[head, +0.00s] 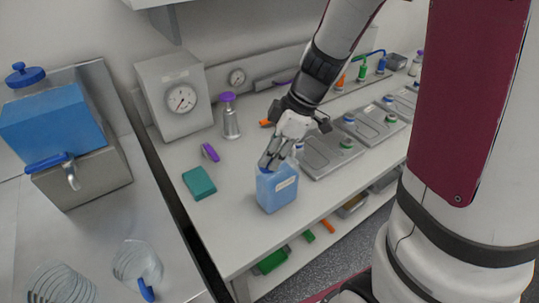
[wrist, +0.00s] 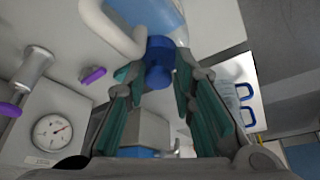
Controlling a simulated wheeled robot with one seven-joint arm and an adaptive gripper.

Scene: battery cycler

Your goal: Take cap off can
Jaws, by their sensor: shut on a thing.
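The can (head: 278,190) is a blue, box-shaped container with a pale label, standing upright near the front edge of the bench. My gripper (head: 270,163) comes down from above onto its top. In the wrist view the blue cap (wrist: 158,62) sits between the fingertips of my gripper (wrist: 159,82), which is shut on it. Part of the light blue can (wrist: 150,13) shows beyond the cap, with a white curved handle (wrist: 112,27) beside it. In the head view the fingers hide the cap. Whether the cap is still seated on the can is unclear.
A teal block (head: 199,183) and a purple-and-black item (head: 210,152) lie left of the can. A purple-topped flask (head: 231,120) and a gauge box (head: 174,95) stand behind. Metal trays (head: 327,152) line the bench to the right. The bench's front edge is close.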

